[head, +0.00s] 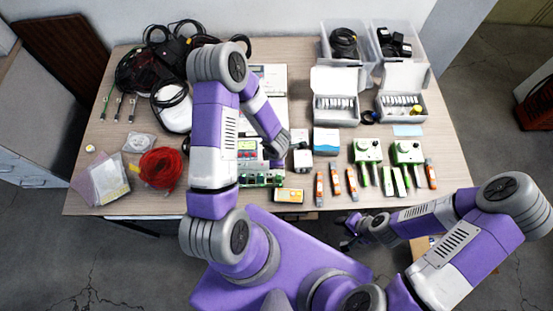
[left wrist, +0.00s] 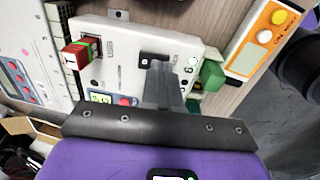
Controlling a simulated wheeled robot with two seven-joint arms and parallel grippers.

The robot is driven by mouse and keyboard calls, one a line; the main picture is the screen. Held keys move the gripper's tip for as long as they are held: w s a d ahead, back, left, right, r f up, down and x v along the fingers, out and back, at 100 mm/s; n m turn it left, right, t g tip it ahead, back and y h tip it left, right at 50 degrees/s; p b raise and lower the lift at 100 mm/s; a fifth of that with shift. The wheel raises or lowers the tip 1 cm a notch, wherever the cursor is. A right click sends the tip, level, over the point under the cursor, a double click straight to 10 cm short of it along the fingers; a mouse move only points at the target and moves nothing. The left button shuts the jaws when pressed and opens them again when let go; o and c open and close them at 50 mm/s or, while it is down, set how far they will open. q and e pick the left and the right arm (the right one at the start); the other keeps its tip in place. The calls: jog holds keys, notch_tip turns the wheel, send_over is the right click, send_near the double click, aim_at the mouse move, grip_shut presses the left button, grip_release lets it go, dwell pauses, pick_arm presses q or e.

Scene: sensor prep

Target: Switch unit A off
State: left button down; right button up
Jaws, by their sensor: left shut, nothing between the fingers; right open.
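A white unit (left wrist: 120,45) fills the middle of the left wrist view. It has a black switch (left wrist: 155,60), a red-and-green connector (left wrist: 82,52) at one end and a green connector (left wrist: 212,75) at the other. I cannot read a label that marks it as unit A. My left gripper (left wrist: 165,78) is shut and empty, its fingertips over or beside the black switch; contact cannot be told. The fingers partly hide the unit. In the head view my left arm covers much of this area. My right gripper (head: 348,232) is open and empty, by the table's front edge.
An orange-and-white device (left wrist: 268,28) lies beside the unit; it also shows in the head view (head: 289,195). Red cable (head: 160,168), black cables (head: 165,60), small boxes (head: 335,108) and green-topped devices (head: 367,151) crowd the table (head: 455,170).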

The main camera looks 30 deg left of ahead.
pick_arm(q)
notch_tip(320, 180, up, 13)
jog(key=s+d+p, duration=0.1)
jog(key=p, duration=0.5)
jog(key=shift+s, duration=0.15)
jog(key=shift+a+r+p, duration=0.1)
jog(key=shift+p, duration=0.3)
jog(key=shift+w+a+r, duration=0.15)
jog(key=shift+w+a, duration=0.25)
jog(key=shift+w, duration=0.3)
jog(key=f+b, duration=0.2)
jog(key=f, duration=0.2)
jog(key=w+f+b, duration=0.1)
jog(key=f+b, duration=0.2)
jog(key=f, duration=0.1)
jog(key=f+b, duration=0.3)
jog(key=f, duration=0.2)
jog(key=shift+w+a, duration=0.15)
jog(key=shift+a, duration=0.25)
jog(key=shift+w+f+b, duration=0.1)
jog(key=shift+f+b, duration=0.35)
